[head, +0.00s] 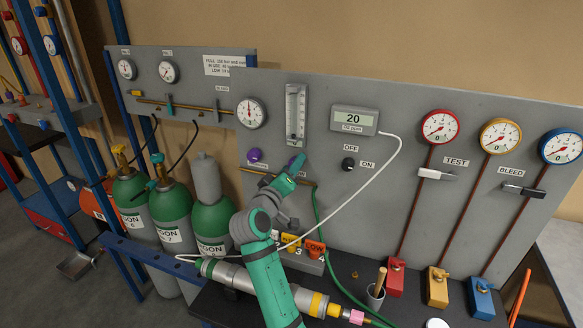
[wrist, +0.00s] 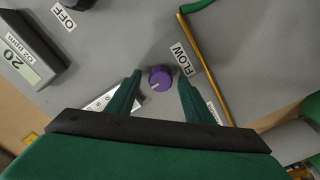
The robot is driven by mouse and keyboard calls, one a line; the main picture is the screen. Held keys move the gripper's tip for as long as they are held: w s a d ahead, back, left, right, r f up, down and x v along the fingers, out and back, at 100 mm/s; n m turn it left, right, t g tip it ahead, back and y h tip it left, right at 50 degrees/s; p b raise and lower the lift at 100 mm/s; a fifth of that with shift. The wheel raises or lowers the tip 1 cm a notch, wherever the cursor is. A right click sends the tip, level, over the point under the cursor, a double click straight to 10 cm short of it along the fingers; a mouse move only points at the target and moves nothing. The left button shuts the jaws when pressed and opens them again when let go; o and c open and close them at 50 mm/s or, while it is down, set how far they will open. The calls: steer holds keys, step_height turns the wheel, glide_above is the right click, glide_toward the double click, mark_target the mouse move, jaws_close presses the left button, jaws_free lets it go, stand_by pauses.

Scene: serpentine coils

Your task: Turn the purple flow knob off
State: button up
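The purple flow knob (wrist: 161,79) sits on the grey panel in the wrist view, beside a FLOW label (wrist: 181,58). A pale pointer mark shows on its face. My gripper (wrist: 159,76) is open, with one green finger on each side of the knob and a gap to both. I cannot tell whether the fingertips reach around it in depth. In the head view my gripper (head: 299,161) is up against the panel below the flow tube and mostly hides this knob. A second purple knob (head: 254,155) is on the panel to its left.
The O2 display (head: 354,120) reads 20. A black OFF/ON knob (head: 348,164) is right of my gripper. A brass pipe (wrist: 202,50) runs close by in the wrist view. Green cylinders (head: 212,219) stand left; gauges (head: 440,127) and colored valve blocks (head: 437,287) are right.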

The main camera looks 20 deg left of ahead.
steer(key=shift+a, duration=0.1)
steer(key=s, duration=1)
steer(key=shift+s, duration=0.35)
steer(key=shift+a, duration=0.1)
